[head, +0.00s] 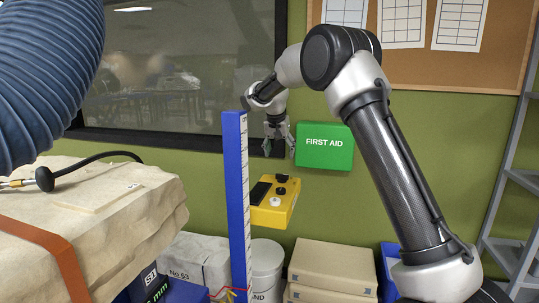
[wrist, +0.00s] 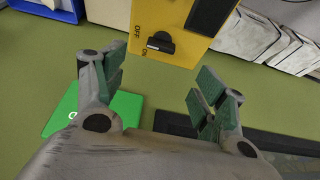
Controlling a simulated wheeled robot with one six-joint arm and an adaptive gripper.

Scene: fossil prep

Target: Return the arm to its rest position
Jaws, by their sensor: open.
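My gripper (head: 279,148) is open and empty in the head view, in front of the green wall and left of the first aid box. In the wrist view my gripper (wrist: 160,78) shows two spread fingers with green pads and nothing between them. My arm reaches up from the lower right, bends at the top and comes down to the gripper. A yellow control box (head: 264,217) sits below the gripper. It also shows at the top of the wrist view (wrist: 178,14), with a black switch (wrist: 160,42) marked OFF and ON, apart from the fingers.
A blue measuring post (head: 237,200) stands just left of the gripper. A pale block (head: 110,215) with an orange strap (head: 52,250) and a ribbed blue hose (head: 45,75) fill the left. The green first aid box (head: 324,157) hangs close right. Boxes (head: 333,262) stand below.

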